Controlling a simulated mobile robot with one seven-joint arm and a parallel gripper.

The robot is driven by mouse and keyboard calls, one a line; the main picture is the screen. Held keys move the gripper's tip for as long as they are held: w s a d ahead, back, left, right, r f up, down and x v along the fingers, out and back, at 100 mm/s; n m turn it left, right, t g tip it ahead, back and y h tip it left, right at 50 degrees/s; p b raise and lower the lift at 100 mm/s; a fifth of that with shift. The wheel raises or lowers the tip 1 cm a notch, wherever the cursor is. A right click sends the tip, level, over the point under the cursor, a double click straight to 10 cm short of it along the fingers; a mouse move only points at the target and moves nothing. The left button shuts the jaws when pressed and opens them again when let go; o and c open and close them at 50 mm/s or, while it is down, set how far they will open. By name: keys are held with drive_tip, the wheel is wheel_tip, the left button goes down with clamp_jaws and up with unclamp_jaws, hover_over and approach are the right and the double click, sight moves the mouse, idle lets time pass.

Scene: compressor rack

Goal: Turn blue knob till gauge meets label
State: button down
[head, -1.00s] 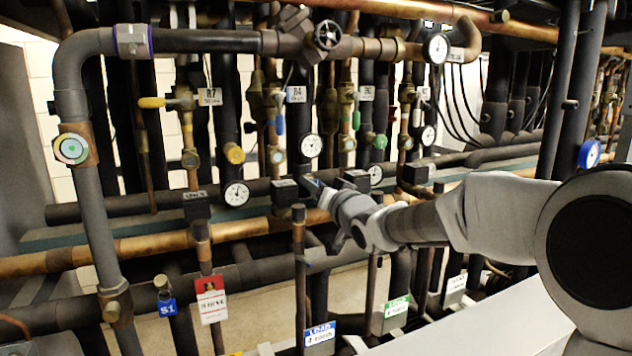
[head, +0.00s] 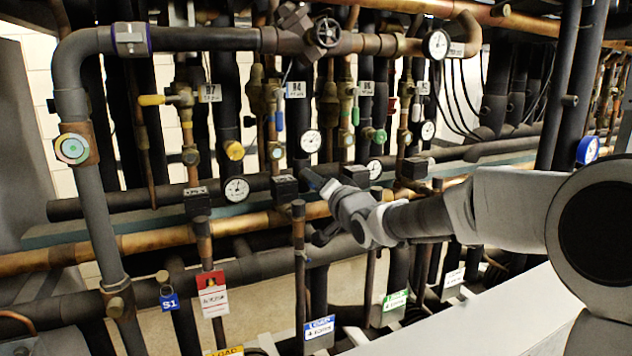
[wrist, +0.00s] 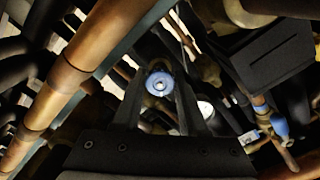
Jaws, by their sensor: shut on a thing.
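In the wrist view the blue knob (wrist: 159,84) is a round blue cap with a pale centre, between the two dark fingers. My gripper (wrist: 160,78) is shut on it. In the head view my gripper (head: 306,171) reaches in from the right to the pipes, and the knob is hidden behind it. A white round gauge (head: 310,141) is just above the fingertips, below a white R4 label (head: 296,90); its needle is too small to read. A pale gauge face (wrist: 206,108) shows right of the fingers in the wrist view. A blue LOAD tag (head: 319,328) hangs below.
Other gauges (head: 236,190) and (head: 375,169) sit close by. A yellow knob (head: 234,151) and a green knob (head: 379,136) stand on neighbouring pipes. Dark boxes (head: 285,188) and a horizontal copper pipe (head: 150,242) crowd the space around my gripper.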

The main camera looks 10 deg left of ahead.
drive_tip(key=shift+c, duration=2.2)
unclamp_jaws()
drive_tip(key=v, duration=1.7)
drive_tip(key=shift+s+d, duration=0.15)
drive_tip(key=shift+d, duration=0.05)
